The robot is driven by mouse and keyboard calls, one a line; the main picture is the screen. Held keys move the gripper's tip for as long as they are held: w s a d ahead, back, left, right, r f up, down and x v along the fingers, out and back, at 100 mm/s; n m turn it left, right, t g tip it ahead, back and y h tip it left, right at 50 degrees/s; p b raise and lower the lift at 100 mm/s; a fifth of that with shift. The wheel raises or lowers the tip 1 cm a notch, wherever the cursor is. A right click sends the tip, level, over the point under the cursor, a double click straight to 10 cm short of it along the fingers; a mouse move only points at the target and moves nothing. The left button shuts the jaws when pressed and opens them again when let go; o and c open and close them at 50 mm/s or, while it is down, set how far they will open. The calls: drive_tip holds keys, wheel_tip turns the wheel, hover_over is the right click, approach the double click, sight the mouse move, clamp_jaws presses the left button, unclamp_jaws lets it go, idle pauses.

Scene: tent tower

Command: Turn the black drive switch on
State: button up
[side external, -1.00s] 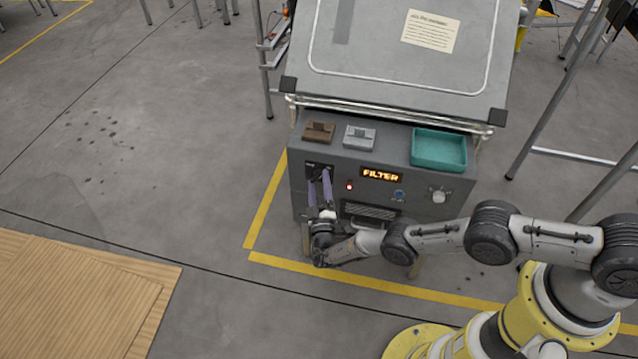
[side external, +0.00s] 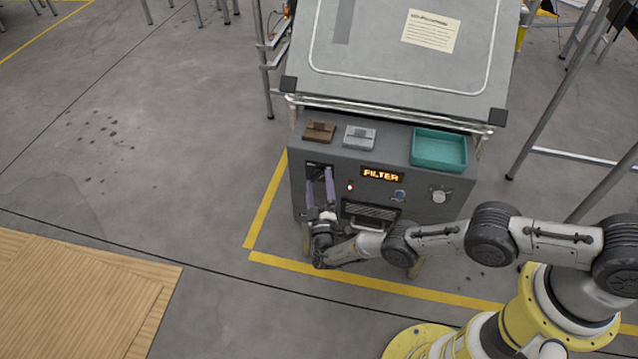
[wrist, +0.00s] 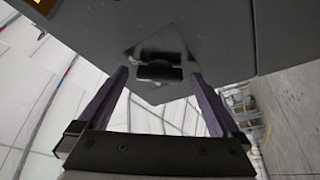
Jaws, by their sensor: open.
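The grey control box (side external: 300,200) has a dark switch plate at its front left, partly hidden by my fingers in the side view. In the wrist view the black drive switch (wrist: 160,72) stands out from the box front, ahead of and between my two purple fingers. My gripper (side external: 319,174) is open at the box's front left, one finger on each side of the switch plate. It also shows in the wrist view (wrist: 158,78), with nothing held. I cannot tell whether a finger touches the switch or which way the switch is set.
A lit FILTER display (side external: 382,175), red lamp (side external: 350,187), blue button (side external: 399,195), pale knob (side external: 439,196) and slatted grille (side external: 370,212) are on the box front. A brown block (side external: 319,131), grey block (side external: 359,137) and teal tray (side external: 438,150) are on top.

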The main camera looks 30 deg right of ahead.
drive_tip(key=v, duration=1.3)
drive_tip(key=shift+s, duration=0.25)
drive_tip(key=shift+a, duration=0.1)
